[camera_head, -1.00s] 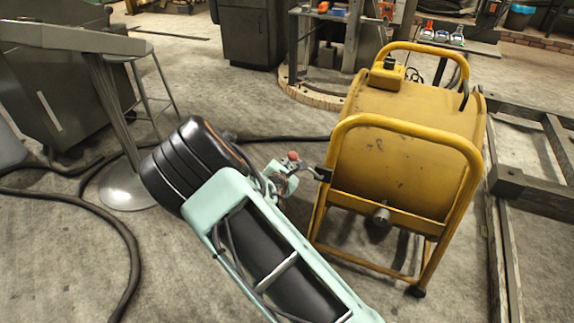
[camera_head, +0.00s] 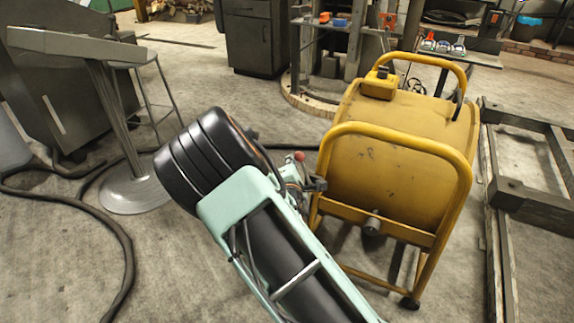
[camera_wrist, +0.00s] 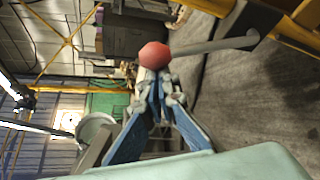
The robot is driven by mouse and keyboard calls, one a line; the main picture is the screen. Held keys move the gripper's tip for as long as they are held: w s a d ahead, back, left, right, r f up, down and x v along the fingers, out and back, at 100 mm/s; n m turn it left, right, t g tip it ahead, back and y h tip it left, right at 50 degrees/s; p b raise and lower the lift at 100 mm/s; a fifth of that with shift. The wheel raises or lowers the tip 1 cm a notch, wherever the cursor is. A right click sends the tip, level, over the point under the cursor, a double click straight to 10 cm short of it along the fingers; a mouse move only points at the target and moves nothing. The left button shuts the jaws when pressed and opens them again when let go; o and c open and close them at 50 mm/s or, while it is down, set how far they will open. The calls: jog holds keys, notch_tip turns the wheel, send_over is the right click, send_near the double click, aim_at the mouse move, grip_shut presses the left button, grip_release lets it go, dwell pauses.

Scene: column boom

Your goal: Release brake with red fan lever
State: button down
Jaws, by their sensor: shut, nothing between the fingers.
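The lever shows as a red ball knob (camera_head: 299,156) beside the left side of the yellow machine (camera_head: 390,165). In the wrist view the red knob (camera_wrist: 154,55) sits on a grey rod (camera_wrist: 212,46) that runs right to a dark bracket (camera_wrist: 250,30) by the yellow frame. My gripper (camera_wrist: 158,76) is shut and empty, with its fingertips right at the near side of the knob. I cannot tell whether they touch it. In the head view my gripper (camera_head: 291,174) is partly hidden behind my pale green arm.
A grey stool-like stand (camera_head: 137,192) is at the left, with a dark hose (camera_head: 125,245) curving over the floor. Dark metal rails (camera_head: 535,203) lie to the right of the machine. A dark cabinet (camera_head: 248,38) stands behind. Floor at lower left is mostly clear.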

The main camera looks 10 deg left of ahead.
aim_at(301, 158)
jog(key=shift+s+d+r, duration=0.3)
jog(key=shift+d+r, duration=0.15)
jog(key=shift+d, duration=0.35)
jog(key=shift+s+d+r+m+y, duration=0.15)
jog(key=shift+d+m, duration=0.15)
jog(key=shift+d, duration=0.15)
jog(key=shift+s+d+r+m+y, duration=0.1)
jog(key=shift+s+d+m+y, duration=0.05)
jog(key=shift+d+m, duration=0.2)
jog(key=shift+s+d+r, duration=0.1)
jog(key=shift+s+d, duration=0.1)
jog(key=shift+d, duration=0.4)
jog(key=shift+d+t, duration=0.25)
jog(key=shift+t, duration=0.05)
